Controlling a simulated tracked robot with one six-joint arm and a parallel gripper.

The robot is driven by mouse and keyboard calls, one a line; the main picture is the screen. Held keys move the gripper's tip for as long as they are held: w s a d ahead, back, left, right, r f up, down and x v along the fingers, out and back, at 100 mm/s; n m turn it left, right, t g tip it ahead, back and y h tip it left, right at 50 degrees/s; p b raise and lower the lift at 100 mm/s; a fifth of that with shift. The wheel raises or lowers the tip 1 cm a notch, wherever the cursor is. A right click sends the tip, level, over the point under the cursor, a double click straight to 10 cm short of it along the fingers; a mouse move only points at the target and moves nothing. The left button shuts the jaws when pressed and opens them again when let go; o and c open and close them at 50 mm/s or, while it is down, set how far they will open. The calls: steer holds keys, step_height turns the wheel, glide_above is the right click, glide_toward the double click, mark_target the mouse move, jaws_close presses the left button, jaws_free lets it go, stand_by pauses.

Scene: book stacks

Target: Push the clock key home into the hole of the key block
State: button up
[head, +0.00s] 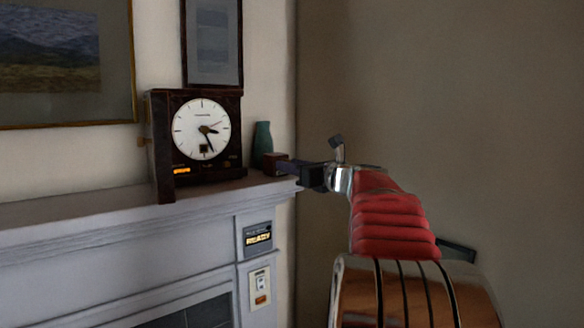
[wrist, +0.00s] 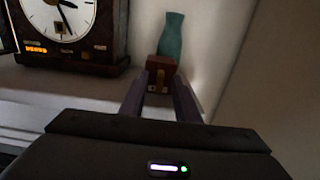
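The key block appears as a small brown block (head: 272,160) on the mantel's right end. In the wrist view the block (wrist: 160,70) stands straight ahead, upright, with a small brassy spot low on its front face. I cannot tell whether that spot is the clock key or the hole; the key is not clearly seen. My gripper (wrist: 160,82) points at the block, its two dark purple fingers apart, one tip at each side of the front face. I see nothing clearly held between them. In the head view my gripper (head: 287,167) reaches the block from the right; contact is unclear.
A dark clock (head: 201,132) with a white dial stands left on the mantel (head: 90,222). A teal vase (head: 262,140) stands just behind the block. The wall corner is close on the right. A panel reading READY (head: 257,239) and a switch (head: 260,288) are below.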

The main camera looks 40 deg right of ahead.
steer(key=shift+s, duration=0.1)
steer(key=s+a, duration=0.1)
steer(key=s, duration=1.2)
steer(key=shift+s+a, duration=0.2)
steer(key=shift+s, duration=0.05)
steer(key=shift+f, duration=0.1)
stand_by(0.6)
